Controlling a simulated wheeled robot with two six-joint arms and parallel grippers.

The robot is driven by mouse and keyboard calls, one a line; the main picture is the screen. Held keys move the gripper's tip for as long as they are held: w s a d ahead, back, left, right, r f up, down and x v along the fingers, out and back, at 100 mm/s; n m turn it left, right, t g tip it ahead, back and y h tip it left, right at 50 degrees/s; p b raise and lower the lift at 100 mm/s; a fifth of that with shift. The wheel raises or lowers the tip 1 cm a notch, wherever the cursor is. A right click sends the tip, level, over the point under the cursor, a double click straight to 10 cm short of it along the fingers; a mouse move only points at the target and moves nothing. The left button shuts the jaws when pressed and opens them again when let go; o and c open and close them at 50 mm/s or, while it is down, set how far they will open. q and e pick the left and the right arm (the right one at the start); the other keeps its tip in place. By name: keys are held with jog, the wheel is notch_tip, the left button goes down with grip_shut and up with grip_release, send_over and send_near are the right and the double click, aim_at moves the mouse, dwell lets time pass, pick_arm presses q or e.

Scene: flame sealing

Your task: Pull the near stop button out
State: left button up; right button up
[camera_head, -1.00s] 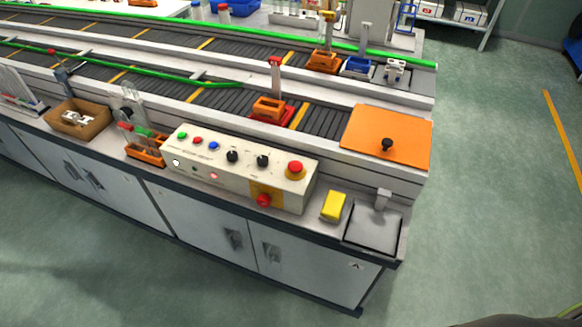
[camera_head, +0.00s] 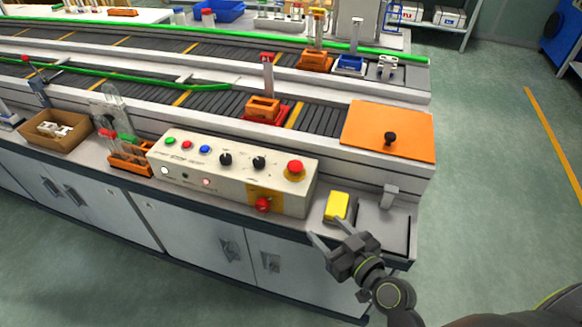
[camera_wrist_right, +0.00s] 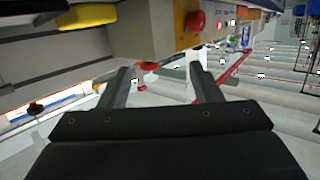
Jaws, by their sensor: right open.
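The control box (camera_head: 228,178) stands at the bench's front edge. One red stop button (camera_head: 263,204) sits on a yellow plate on its front face, nearest to me. Another red button (camera_head: 295,168) sits on its top, farther back. In the right wrist view the front button (camera_wrist_right: 196,21) shows near the top edge and the top button (camera_wrist_right: 149,66) shows partly, between the fingers in the picture. My right gripper (camera_head: 331,231) is open and empty, in front of the bench, to the right of and apart from the front button. My left gripper is out of view.
A yellow block (camera_head: 337,207) lies right of the control box, close to my right gripper. A grey plate (camera_head: 384,228) with a small post lies at the bench's right end. An orange rack (camera_head: 130,160) with tubes stands left of the box. The floor in front is clear.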

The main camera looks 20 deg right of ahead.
aim_at(299, 170)
jog(key=w+r+p, duration=0.1)
jog(key=w, duration=0.4)
jog(key=w+a+r+t+p, duration=0.1)
jog(key=w+p, duration=0.1)
jog(key=w, duration=0.4)
jog(key=w+a+r+m+t+h+p, duration=0.1)
jog(key=w+r, duration=0.1)
jog(key=w, duration=0.4)
jog(key=shift+w+a, duration=0.1)
jog(key=shift+w, duration=0.05)
jog(key=shift+x, duration=0.75)
